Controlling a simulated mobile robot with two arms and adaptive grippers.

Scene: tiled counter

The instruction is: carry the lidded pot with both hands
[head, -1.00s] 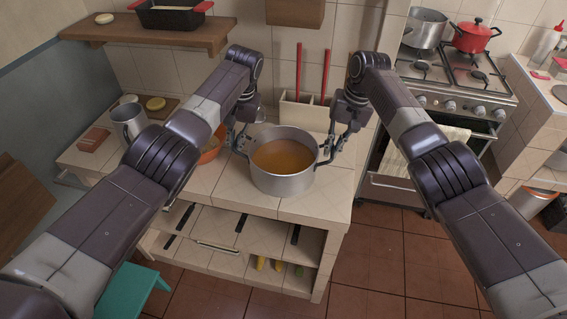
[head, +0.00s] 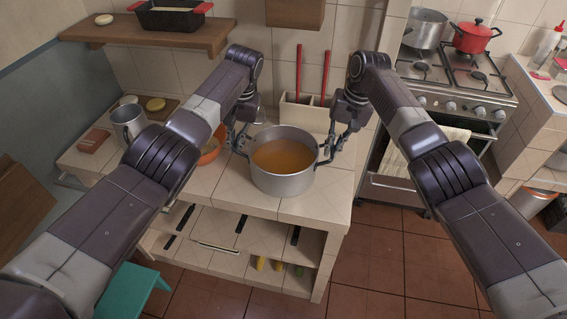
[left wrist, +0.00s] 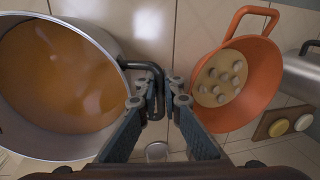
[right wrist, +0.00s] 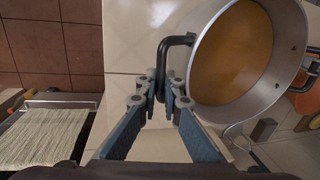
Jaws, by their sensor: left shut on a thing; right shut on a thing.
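A silver pot (head: 283,184) with two dark side handles is at the front of the tiled counter (head: 222,190). Its top is open and orange-brown liquid shows inside; I see no lid on it. I cannot tell whether its base touches the counter. My left gripper (head: 240,142) is shut on the pot's left handle, which shows in the left wrist view (left wrist: 150,68). My right gripper (head: 334,146) is shut on the right handle, which shows in the right wrist view (right wrist: 172,42). The pot looks about level.
An orange pan (left wrist: 236,101) with pale round pieces stands close to the left of my left gripper. A metal mug (head: 128,124) is further left. A holder with red-handled utensils (head: 302,112) stands behind the pot. A stove (head: 450,92) with a red lidded pot (head: 472,38) is at right.

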